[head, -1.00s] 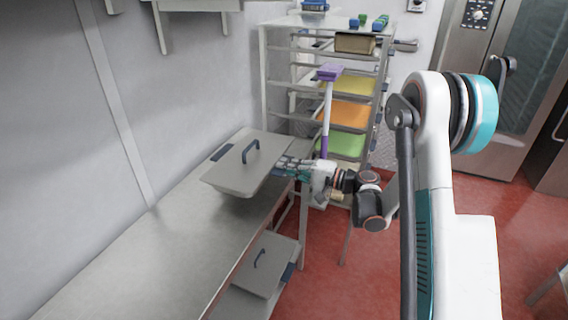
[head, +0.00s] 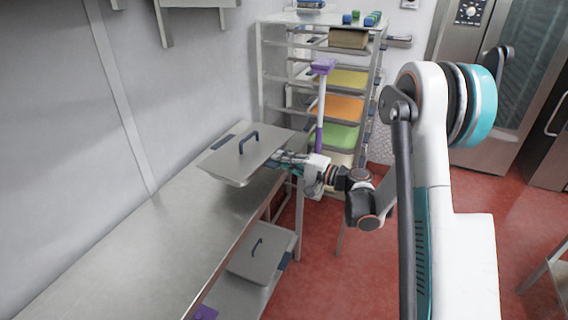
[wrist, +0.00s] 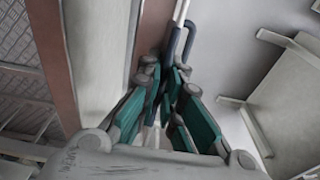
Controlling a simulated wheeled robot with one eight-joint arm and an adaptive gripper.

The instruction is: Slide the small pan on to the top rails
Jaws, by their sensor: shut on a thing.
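A grey lidded pan (head: 225,165) with a blue lid handle is held above the left worktop, tilted in the picture. My gripper (head: 284,158) is shut on its right edge, where a blue grip shows. In the wrist view my gripper (wrist: 172,105) closes around a blue and white part, close up; the pan's outline is hard to make out there. The rack (head: 262,85) stands behind, beyond the pan. Its top rails (head: 290,48) are near the top, level with a brown box-shaped item (head: 348,38).
Yellow, orange and green trays (head: 338,107) fill lower rack levels. A purple-headed tool (head: 322,68) stands upright before the rack. Another lidded pan (head: 258,262) sits on the shelf under the worktop (head: 130,245). The wall is close at left; red floor is open at right.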

